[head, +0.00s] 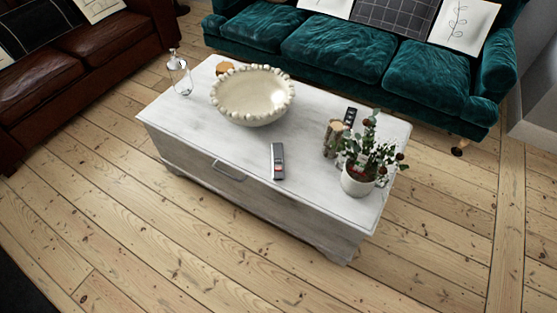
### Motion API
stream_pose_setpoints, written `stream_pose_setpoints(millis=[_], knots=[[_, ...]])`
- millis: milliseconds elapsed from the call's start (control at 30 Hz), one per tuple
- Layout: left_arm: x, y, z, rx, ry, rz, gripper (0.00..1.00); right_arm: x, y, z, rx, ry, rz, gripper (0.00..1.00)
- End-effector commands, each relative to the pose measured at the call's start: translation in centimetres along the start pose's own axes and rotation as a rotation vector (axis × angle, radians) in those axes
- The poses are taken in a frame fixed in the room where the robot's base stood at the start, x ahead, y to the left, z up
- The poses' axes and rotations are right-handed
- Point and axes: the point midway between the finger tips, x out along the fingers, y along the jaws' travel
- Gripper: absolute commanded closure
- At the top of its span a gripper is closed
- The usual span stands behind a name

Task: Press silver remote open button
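A silver remote (277,161) lies near the front edge of a white coffee table (190,135) in the head view. It is slim, grey at the ends with a dark face and a small reddish spot near its lower end. Its single buttons are too small to tell apart. A second, black remote (349,116) lies farther back on the table, beside the plant. Neither of my grippers shows in this view.
On the table stand a cream beaded bowl (252,97), a glass bottle (180,76), wooden pieces (335,134) and a potted plant (357,182). A teal sofa (335,50) and a brown leather sofa (95,62) stand behind. Floorboards in front are clear.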

Motion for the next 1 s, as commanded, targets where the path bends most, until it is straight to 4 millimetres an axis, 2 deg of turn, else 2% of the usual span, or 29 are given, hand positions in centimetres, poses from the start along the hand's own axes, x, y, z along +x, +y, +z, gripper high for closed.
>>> stream_pose_setpoints(millis=[33,133,1000], knots=[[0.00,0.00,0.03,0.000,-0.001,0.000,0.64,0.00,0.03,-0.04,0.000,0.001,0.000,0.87],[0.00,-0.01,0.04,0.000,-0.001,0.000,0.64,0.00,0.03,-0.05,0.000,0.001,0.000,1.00],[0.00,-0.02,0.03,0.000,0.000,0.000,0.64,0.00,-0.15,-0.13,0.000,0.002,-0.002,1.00]])
